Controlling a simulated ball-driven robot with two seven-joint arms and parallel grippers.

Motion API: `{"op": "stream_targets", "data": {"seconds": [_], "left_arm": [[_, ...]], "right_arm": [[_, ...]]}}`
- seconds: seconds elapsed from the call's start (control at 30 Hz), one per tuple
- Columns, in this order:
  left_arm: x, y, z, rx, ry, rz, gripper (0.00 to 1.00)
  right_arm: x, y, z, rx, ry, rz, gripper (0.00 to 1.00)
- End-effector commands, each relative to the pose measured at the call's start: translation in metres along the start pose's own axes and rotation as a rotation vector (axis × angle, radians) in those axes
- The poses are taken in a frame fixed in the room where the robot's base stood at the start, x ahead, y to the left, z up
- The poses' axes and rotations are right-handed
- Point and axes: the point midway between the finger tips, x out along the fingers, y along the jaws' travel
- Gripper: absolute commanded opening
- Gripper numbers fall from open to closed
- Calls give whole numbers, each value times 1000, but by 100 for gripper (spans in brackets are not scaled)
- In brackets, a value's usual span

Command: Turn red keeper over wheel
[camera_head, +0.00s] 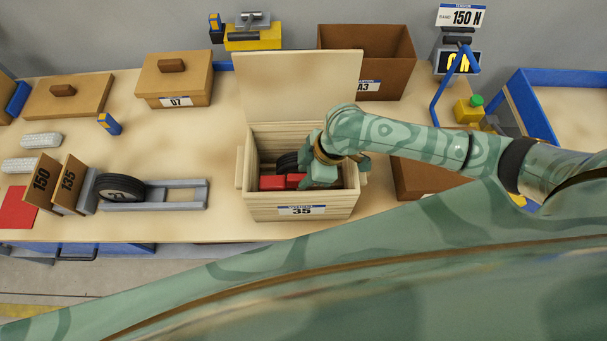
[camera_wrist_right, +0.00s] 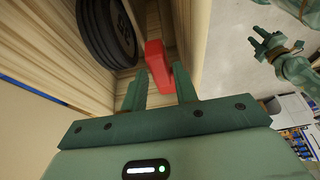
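The red keeper (camera_head: 272,183) lies low inside the open wooden crate marked 35 (camera_head: 258,209). A black wheel (camera_head: 287,162) sits behind it in the crate, partly hidden by my right gripper (camera_head: 318,175). In the right wrist view, the wheel (camera_wrist_right: 106,32) stands at upper left and the red keeper (camera_wrist_right: 156,55) is just beyond the fingertips. My right gripper (camera_wrist_right: 161,80) has its fingers apart; the keeper partly passes behind one finger, and I see no clear grip on it. My left gripper (camera_wrist_right: 262,38) shows small and empty at upper right, fingers apart.
The crate's raised lid (camera_head: 298,85) stands at its back. Another wheel (camera_head: 120,187) rests on a grey rail frame (camera_head: 185,196) to the left, beside boards marked 150 and 135. A lidded box marked 07 (camera_head: 174,80) and an open brown box (camera_head: 392,78) stand behind.

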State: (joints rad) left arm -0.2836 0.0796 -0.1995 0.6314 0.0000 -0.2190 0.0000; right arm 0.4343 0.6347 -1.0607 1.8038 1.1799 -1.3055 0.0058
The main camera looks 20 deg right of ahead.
Motion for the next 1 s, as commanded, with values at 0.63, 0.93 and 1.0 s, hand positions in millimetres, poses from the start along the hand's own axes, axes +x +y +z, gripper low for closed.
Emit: {"op": "stream_targets", "data": {"seconds": [0.63,0.93,1.0], "left_arm": [[2,6,20,1,-31,8,36],[-10,4,16,2,-27,6,36],[-17,4,14,2,-26,6,36]], "right_arm": [[15,0,0,-1,-1,1,0],[12,0,-2,33,-1,15,0],[12,-1,-4,58,0,24,0]]}}
